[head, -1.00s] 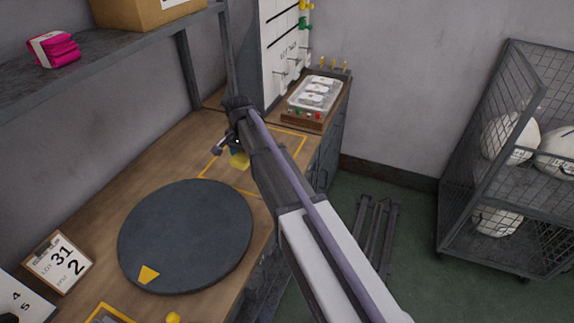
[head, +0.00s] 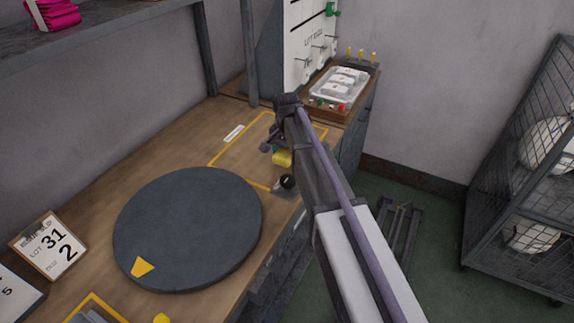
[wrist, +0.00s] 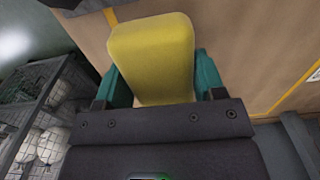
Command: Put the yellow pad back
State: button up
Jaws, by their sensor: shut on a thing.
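The yellow pad (wrist: 152,55) is a thick yellow block between the two teal fingers of my gripper (wrist: 160,85) in the wrist view, and the fingers are shut on it. The wrist and arm hide part of that area. I cannot tell whether the pad touches the bench.
A large dark round turntable (head: 188,225) with a yellow mark lies left of the gripper. A wooden tray with a clear box (head: 343,82) stands behind. A wire cage (head: 525,180) is at right.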

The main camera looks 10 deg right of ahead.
aim_at(287, 151)
jog(key=shift+f+b, duration=0.95)
jog(key=shift+f, duration=0.7)
jog(key=o, duration=0.9)
jog(key=shift+r, duration=0.1)
notch_tip(287, 151, up, 13)
jog(key=p, duration=1.3)
jog(key=shift+s+f, duration=0.2)
jog(key=shift+f, duration=0.05)
jog(key=s+n, duration=0.8)
jog(key=s, duration=1.5)
jog(key=shift+s, duration=0.35)
